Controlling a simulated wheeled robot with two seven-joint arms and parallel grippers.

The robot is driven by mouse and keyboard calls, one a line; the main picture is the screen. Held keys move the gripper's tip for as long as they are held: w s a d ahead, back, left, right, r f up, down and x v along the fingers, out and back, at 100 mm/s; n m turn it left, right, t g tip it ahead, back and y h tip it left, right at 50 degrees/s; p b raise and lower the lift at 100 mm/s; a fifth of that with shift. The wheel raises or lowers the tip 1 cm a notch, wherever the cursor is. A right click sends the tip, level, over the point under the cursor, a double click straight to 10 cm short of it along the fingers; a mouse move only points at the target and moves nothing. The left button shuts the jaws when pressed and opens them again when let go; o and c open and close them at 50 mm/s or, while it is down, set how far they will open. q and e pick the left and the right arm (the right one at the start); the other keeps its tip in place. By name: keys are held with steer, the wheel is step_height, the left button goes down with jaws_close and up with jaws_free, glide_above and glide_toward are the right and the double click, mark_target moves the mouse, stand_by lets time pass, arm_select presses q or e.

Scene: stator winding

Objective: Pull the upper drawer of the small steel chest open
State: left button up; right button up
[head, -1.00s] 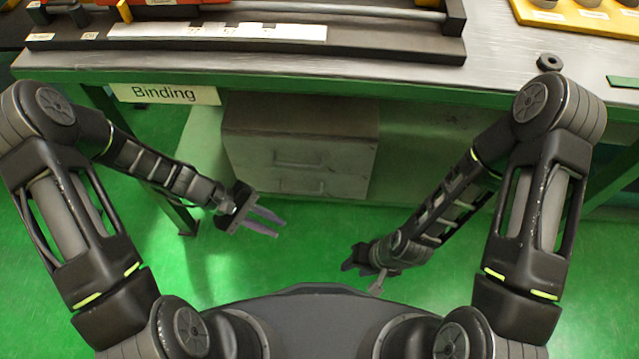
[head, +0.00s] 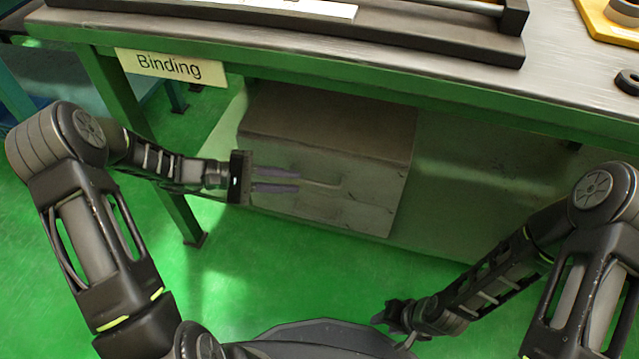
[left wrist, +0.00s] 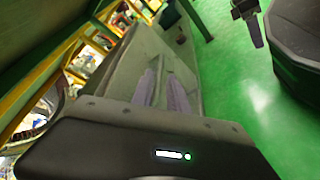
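The small steel chest (head: 340,125) stands under the bench, its drawer front facing me. Its upper drawer (head: 375,185) looks shut, flush with the front. My left gripper (head: 298,181) is in front of the chest's left part, with its two purple fingers apart and pointing right, towards the upper drawer's handle (head: 325,184). I see nothing between the fingers, and I cannot tell whether the tips touch the handle. In the left wrist view the fingers (left wrist: 162,88) lie over the chest front (left wrist: 128,68). My right gripper (head: 390,322) hangs low at the right, away from the chest; its fingers are unclear.
The green-edged bench (head: 430,92) hangs over the chest and bears a "Binding" sign (head: 170,66). A green bench leg (head: 165,190) stands left of the chest, behind my left forearm. The green floor (head: 270,270) before the chest is clear.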

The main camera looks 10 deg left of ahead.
mark_target(312, 184)
arm_select(q)
steer(key=b+x, duration=0.2)
steer(key=x, duration=0.5)
steer(key=shift+d+f, duration=0.1)
steer(key=shift+d, duration=0.05)
jaws_close()
stand_by(1.2)
